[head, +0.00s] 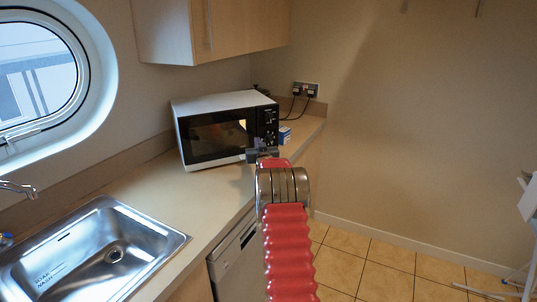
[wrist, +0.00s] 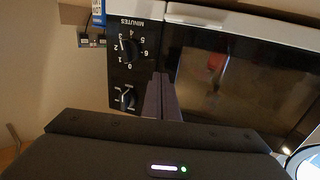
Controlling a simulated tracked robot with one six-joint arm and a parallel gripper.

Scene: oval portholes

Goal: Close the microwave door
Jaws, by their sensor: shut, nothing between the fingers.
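A white microwave (head: 228,98) with a black front stands on the counter in the head view. Its dark door (head: 212,142) looks flush or nearly flush with the body; I cannot tell whether it is fully shut. In the wrist view the picture is upside down, with the door (wrist: 240,75) at right and the control panel (wrist: 130,60) with its dials at left. My gripper (head: 262,154) is in front of the microwave's lower right front. In the wrist view my gripper's fingers (wrist: 162,95) are together and empty, by the seam between door and panel; contact is unclear.
A steel sink (head: 95,255) is set in the counter (head: 180,205) at left, under an oval porthole. A small blue box (head: 284,135) is right of the microwave, below a wall socket (head: 305,90). A cupboard (head: 215,30) hangs above.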

